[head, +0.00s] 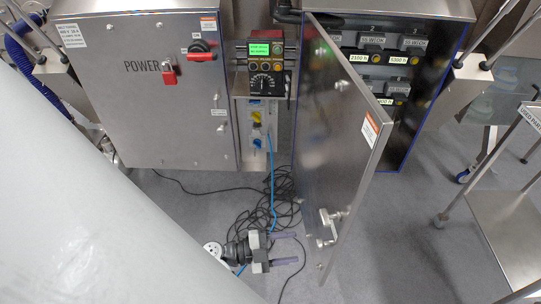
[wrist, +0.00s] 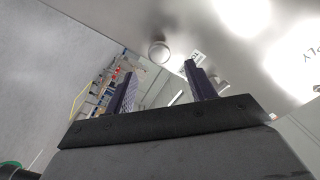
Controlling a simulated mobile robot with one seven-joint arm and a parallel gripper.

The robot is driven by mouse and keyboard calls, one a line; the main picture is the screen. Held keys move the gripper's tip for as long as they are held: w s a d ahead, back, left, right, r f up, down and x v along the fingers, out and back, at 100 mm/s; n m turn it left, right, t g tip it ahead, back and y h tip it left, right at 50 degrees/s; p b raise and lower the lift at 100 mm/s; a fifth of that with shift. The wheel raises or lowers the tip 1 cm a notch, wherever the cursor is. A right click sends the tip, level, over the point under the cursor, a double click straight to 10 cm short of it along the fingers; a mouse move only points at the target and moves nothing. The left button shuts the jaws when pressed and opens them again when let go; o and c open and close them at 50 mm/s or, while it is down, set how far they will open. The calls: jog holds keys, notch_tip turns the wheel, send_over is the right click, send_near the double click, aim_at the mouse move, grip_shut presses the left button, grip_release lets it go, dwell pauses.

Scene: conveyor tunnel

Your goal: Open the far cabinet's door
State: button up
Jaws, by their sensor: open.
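The right cabinet (head: 416,13) stands with its steel door (head: 335,115) swung well out toward the camera, so its inside shows to the right of the door. A metal latch handle (head: 328,228) is near the door's lower free edge. My gripper (head: 287,249) is low over the floor, left of the handle and apart from it, with its fingers pointing right toward the door. In the wrist view, the fingers (wrist: 160,72) are spread with nothing between them. A steel surface (wrist: 230,35) with a round metal knob (wrist: 159,51) lies just beyond the fingertips.
The left cabinet (head: 150,100) is shut, with a red switch (head: 201,51) and a red padlock (head: 169,75). A control box (head: 265,68) sits between the cabinets. Loose cables (head: 262,215) lie on the floor by my gripper. A steel cart (head: 510,230) stands at the right; floor between it and the door is clear.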

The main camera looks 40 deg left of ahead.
jog(key=shift+b+v, duration=2.35)
jog(key=shift+b, duration=0.95)
jog(key=shift+s, duration=0.1)
